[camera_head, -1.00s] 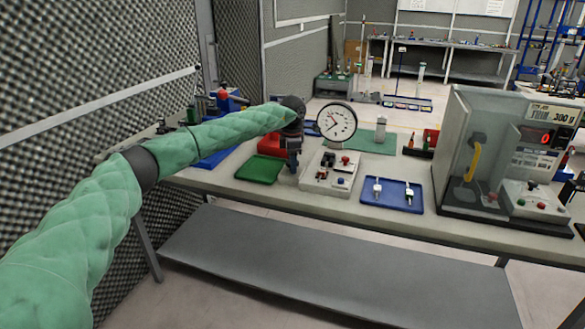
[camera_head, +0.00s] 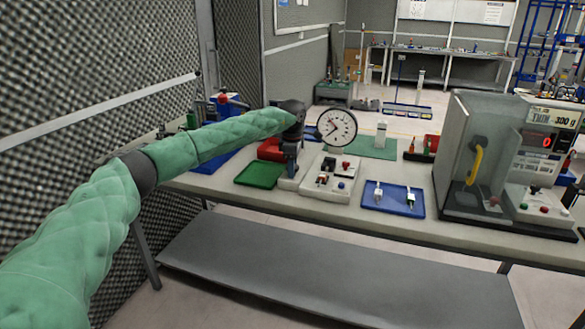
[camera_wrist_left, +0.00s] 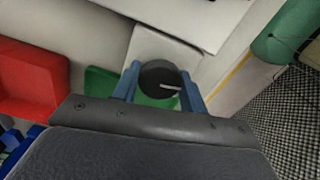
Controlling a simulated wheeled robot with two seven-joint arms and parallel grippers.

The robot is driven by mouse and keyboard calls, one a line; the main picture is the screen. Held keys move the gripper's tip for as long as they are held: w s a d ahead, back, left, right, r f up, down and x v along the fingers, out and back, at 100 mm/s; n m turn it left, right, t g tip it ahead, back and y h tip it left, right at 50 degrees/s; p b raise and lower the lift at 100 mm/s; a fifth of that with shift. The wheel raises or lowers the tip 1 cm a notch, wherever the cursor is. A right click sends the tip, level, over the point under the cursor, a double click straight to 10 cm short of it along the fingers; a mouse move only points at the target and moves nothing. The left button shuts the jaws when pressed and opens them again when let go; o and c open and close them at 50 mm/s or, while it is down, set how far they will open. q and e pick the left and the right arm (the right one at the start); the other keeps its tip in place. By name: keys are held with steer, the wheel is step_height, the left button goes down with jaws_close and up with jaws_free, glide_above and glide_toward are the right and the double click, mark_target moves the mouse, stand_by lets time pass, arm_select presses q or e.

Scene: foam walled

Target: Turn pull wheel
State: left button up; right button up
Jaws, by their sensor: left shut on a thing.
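The pull wheel (camera_wrist_left: 159,79) shows in the left wrist view as a dark round part with a pale mark. It sits at the edge of a light grey housing (camera_wrist_left: 160,45). My left gripper (camera_wrist_left: 160,88) has its two blue fingers on opposite sides of the wheel and is shut on it. In the head view my left gripper (camera_head: 291,152) points down beside the round white dial gauge (camera_head: 336,127); the wheel is hidden there by my wrist and fingers. My right gripper is in neither view.
A green tray (camera_head: 260,174) and a red bin (camera_head: 271,149) lie left of the gripper. To the right are a switch box (camera_head: 330,178), a blue tray (camera_head: 393,207) with small parts, and a clear-sided test machine (camera_head: 490,150). A padded wall (camera_head: 95,70) stands at the left.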

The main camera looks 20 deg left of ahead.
arm_select(q)
steer(key=o, duration=1)
steer(key=shift+c, duration=0.2)
